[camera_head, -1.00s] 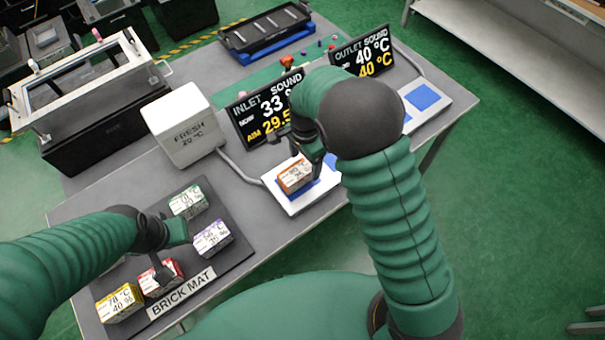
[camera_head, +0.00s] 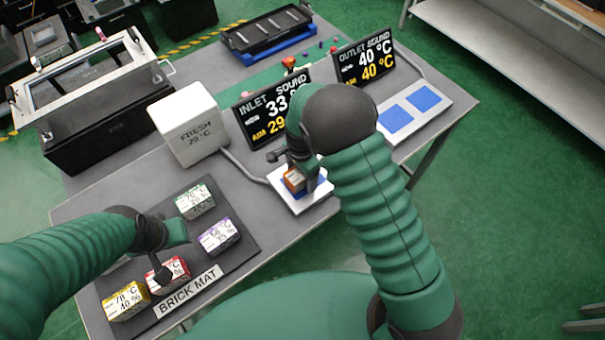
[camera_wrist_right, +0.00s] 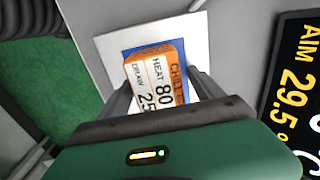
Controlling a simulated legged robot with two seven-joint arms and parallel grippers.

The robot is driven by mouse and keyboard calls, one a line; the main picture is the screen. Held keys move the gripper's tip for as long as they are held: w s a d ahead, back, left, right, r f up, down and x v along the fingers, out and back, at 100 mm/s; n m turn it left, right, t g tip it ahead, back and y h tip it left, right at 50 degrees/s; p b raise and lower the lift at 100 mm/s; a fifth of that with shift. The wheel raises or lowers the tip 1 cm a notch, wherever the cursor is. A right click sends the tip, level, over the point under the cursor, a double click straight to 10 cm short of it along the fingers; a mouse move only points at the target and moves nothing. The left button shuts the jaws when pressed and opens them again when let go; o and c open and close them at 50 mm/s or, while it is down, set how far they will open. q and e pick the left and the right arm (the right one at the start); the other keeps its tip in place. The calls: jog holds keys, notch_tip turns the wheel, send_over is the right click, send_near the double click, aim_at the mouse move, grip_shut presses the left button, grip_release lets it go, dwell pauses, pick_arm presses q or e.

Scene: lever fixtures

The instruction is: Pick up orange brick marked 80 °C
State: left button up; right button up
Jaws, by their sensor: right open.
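The orange brick (camera_head: 295,179) sits on a blue square of the white plate (camera_head: 309,202) in front of the inlet sign. In the right wrist view the orange brick (camera_wrist_right: 157,80) shows a white label reading HEAT 80 and lies between the two fingers. My right gripper (camera_head: 300,172) is open around the brick, one finger on each side; it also shows in the right wrist view (camera_wrist_right: 160,88). I cannot tell whether the fingers touch it. My left gripper (camera_head: 162,275) is over the brick mat, by the red brick (camera_head: 172,272); its jaws are unclear.
The dark brick mat (camera_head: 235,252) holds a yellow brick (camera_head: 127,300), a purple-edged brick (camera_head: 219,236) and a green-edged brick (camera_head: 194,201). A white FRESH box (camera_head: 189,125) and the inlet sign (camera_head: 262,112) stand behind. The outlet plate (camera_head: 426,108) is bare.

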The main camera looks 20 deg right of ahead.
jog(key=shift+a+f, duration=0.1)
jog(key=shift+a, duration=0.35)
jog(key=shift+d, duration=0.55)
jog(key=shift+c, duration=0.8)
jog(key=shift+s+d, duration=0.1)
jog(key=shift+d, duration=0.2)
jog(key=c, duration=0.5)
jog(key=shift+c, duration=1.1)
jog(key=shift+a, duration=0.6)
grip_shut()
pick_arm(q)
jog(key=shift+a, duration=0.35)
jog(key=shift+d, duration=0.15)
pick_arm(e)
jog(key=shift+d, duration=0.2)
